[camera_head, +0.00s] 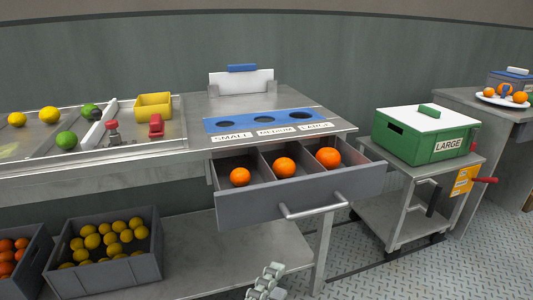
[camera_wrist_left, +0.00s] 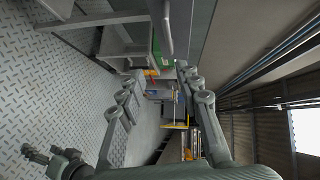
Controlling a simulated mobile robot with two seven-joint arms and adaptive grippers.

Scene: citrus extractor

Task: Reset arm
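My left gripper (camera_head: 266,282) shows at the bottom edge of the head view, below the open drawer (camera_head: 300,199) and apart from its handle. In the left wrist view its two fingers (camera_wrist_left: 158,82) stand well apart with nothing between them. The drawer is pulled out and holds one orange fruit in each of its three compartments: a left one (camera_head: 240,177), a middle one (camera_head: 285,167) and a right one (camera_head: 329,157). A dark jointed part (camera_wrist_left: 52,160) shows at the lower left of the wrist view; I cannot tell whether it is my right gripper.
A blue sorting plate (camera_head: 222,125) lies above the drawer. A green box (camera_head: 412,149) with a white lid stands on a cart at right. A grey crate of lemons (camera_head: 150,268) sits on the lower shelf. The patterned floor (camera_head: 440,262) is clear in front of the cart.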

